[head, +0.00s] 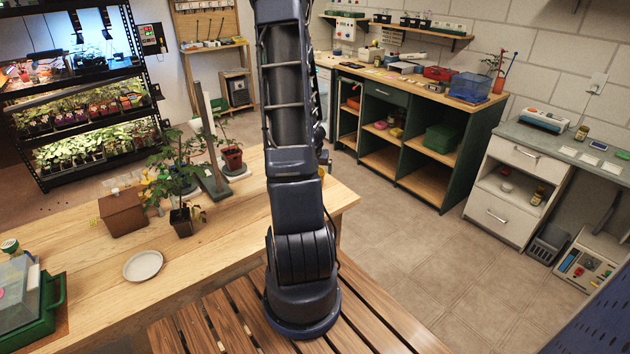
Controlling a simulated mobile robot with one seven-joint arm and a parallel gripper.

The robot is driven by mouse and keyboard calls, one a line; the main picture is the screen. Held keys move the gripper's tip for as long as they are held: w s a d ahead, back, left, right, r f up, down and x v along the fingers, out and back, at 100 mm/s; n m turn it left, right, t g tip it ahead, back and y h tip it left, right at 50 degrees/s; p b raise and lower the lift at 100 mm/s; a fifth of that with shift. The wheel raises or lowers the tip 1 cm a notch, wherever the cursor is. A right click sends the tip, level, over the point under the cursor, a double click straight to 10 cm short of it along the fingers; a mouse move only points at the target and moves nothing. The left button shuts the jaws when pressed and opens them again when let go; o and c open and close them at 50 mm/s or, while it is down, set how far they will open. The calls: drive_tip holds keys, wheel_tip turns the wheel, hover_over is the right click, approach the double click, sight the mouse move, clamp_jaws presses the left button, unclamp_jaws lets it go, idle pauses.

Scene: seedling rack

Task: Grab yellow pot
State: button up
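I cannot make out a yellow pot for certain. A small yellow patch (147,178) shows behind the leaves of a potted plant on the wooden table (215,255); the leaves hide most of it and its shape is unclear. Another small yellow bit (321,172) shows at the right edge of my arm, which hides the rest. My arm rises through the middle of the view and leaves it at the top. My gripper is out of view.
A dark pot (181,222) with a leafy plant, a brown box (122,213), a white saucer (143,265) and a reddish pot (232,158) are on the table. A green crate (45,310) stands front left. The table's front middle is clear.

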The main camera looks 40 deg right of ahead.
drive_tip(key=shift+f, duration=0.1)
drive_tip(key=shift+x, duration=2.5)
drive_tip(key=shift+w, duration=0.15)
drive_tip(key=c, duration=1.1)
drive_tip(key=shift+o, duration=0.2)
